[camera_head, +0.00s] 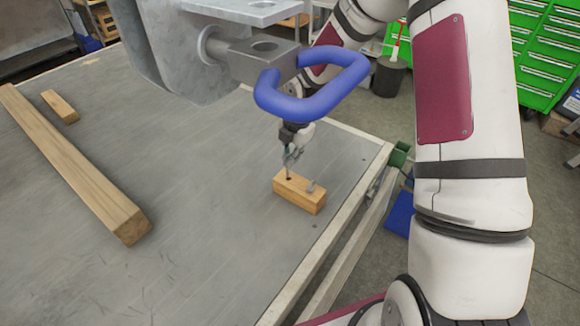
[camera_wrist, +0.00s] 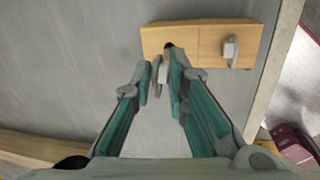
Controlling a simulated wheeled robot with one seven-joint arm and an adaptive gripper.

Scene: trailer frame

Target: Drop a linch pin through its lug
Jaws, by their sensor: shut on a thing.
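My gripper (camera_head: 291,157) is low over the wooden block (camera_head: 299,198) on the table. In the wrist view my gripper (camera_wrist: 162,72) is shut on a small grey metal linch pin (camera_wrist: 162,78). The held pin's thin shank points down at a dark hole at one end of the block; I cannot tell whether its tip is in the hole. A second grey pin (camera_wrist: 230,50) stands in the block's other end. A grey lug (camera_head: 252,60) with a hole in its top juts from the trailer frame, beside a blue loop handle (camera_head: 312,100).
The grey trailer frame (camera_head: 190,55) hangs over the table's back. A long wooden beam (camera_head: 75,165) and a short wood piece (camera_head: 60,105) lie left. The table's pale right edge (camera_head: 340,225) is close to the block. The table's middle is clear.

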